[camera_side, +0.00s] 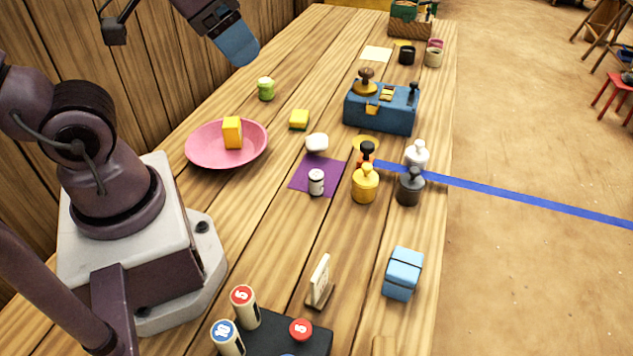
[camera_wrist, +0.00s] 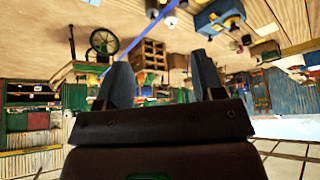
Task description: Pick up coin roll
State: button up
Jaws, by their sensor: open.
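Several cylinders that look like coin rolls stand at the bottom of the side view, in or beside a black tray (camera_side: 262,343). One is cream with a red numbered top (camera_side: 242,296). Another is cream with a blue numbered top (camera_side: 226,334). A lower red-topped one (camera_side: 301,330) sits in the tray, and a blue one is cut off by the frame edge. My gripper (camera_side: 240,50) is high at the top of the side view, far from the rolls. In the wrist view its two fingers (camera_wrist: 164,76) are apart with nothing between them. No coin roll is recognisable there.
A small sign (camera_side: 320,281) and a light blue block (camera_side: 403,274) stand near the tray. Beyond are several weights (camera_side: 365,186), a purple mat (camera_side: 303,178), a pink dish (camera_side: 196,154) holding a yellow block, and a blue box (camera_side: 380,112). The table between is partly clear.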

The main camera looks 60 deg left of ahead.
jog(key=w+d+f+n+h, duration=0.2)
jog(key=w+d+f+n, duration=0.1)
jog(key=w+f, duration=0.4)
jog(key=w+d+f+n+h, duration=0.2)
jog(key=w+d+f+n, duration=0.1)
jog(key=w+f, duration=0.3)
jog(key=n+g+y, duration=0.4)
jog(key=n+y, duration=0.1)
jog(key=y, duration=0.2)
send_near(316, 174)
jog(key=x, duration=0.6)
jog(key=shift+s+f, duration=0.2)
jog(key=shift+s, duration=0.1)
jog(key=shift+w+x, duration=0.15)
jog(key=shift+x, duration=1.4)
jog(key=shift+w+x, duration=0.15)
jog(key=shift+x, duration=1.4)
